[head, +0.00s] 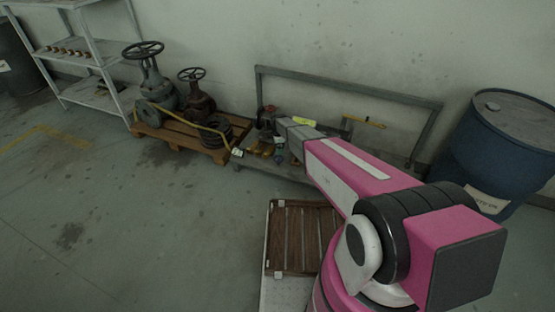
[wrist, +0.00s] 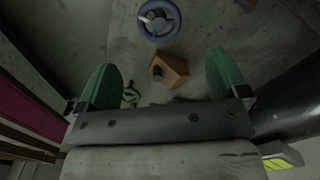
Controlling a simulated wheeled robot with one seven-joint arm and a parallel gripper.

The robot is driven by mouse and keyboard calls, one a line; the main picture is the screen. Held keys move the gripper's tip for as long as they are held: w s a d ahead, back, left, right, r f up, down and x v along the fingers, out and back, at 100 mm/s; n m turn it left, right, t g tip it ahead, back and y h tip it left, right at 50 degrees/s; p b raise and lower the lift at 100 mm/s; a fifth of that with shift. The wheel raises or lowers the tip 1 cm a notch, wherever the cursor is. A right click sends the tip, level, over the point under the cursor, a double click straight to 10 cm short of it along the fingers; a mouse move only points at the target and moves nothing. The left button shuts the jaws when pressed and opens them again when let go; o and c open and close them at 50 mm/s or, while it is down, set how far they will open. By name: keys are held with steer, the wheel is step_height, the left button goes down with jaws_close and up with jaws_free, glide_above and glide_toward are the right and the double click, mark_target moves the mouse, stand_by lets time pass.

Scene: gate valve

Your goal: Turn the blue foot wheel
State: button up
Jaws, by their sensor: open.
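The blue foot wheel (wrist: 174,22) shows at the top middle of the wrist view as a round blue rim with a paler hub. My gripper (wrist: 161,66) is open, with its two green fingers wide apart and nothing held between them. The wheel lies beyond the fingertips, apart from them. In the head view my arm reaches over the low grey cart (head: 262,82) by the wall. There the gripper is small and partly hidden by the arm, and I cannot clearly make out the wheel.
A pallet (head: 184,143) with old valves stands left of the cart. A blue drum (head: 500,140) stands right. The left floor is clear.

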mark_target(278, 158)
step_height(278, 158, down, 10)
steer(key=shift+f, duration=0.15)
stand_by(0.3)
steer(key=c, duration=0.9)
